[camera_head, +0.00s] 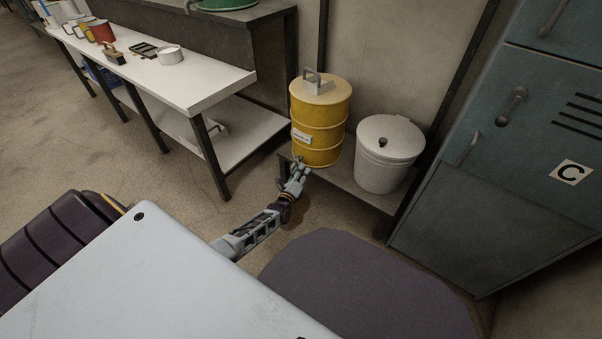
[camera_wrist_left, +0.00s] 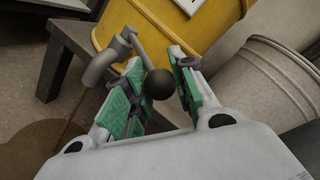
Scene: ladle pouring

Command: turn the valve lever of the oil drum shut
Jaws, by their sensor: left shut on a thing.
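The yellow oil drum (camera_head: 322,115) stands upright on a low bench, with a handle on its lid and a small white label. It fills the top of the left wrist view (camera_wrist_left: 185,22). Low on its side is a grey curved spout (camera_wrist_left: 102,66). The valve lever (camera_wrist_left: 137,46) is a thin grey rod ending in a dark ball knob (camera_wrist_left: 159,84). My left gripper (camera_head: 295,178) is at the drum's lower front. In the wrist view its green-padded fingers (camera_wrist_left: 154,92) are shut on the lever at the knob. My right gripper is out of view.
A white lidded bin (camera_head: 385,165) stands just right of the drum on the low bench (camera_head: 352,187). A teal cabinet (camera_head: 505,150) is at right. A white table (camera_head: 185,85) with mugs is at left. A brown stain (camera_wrist_left: 48,135) marks the floor below the spout.

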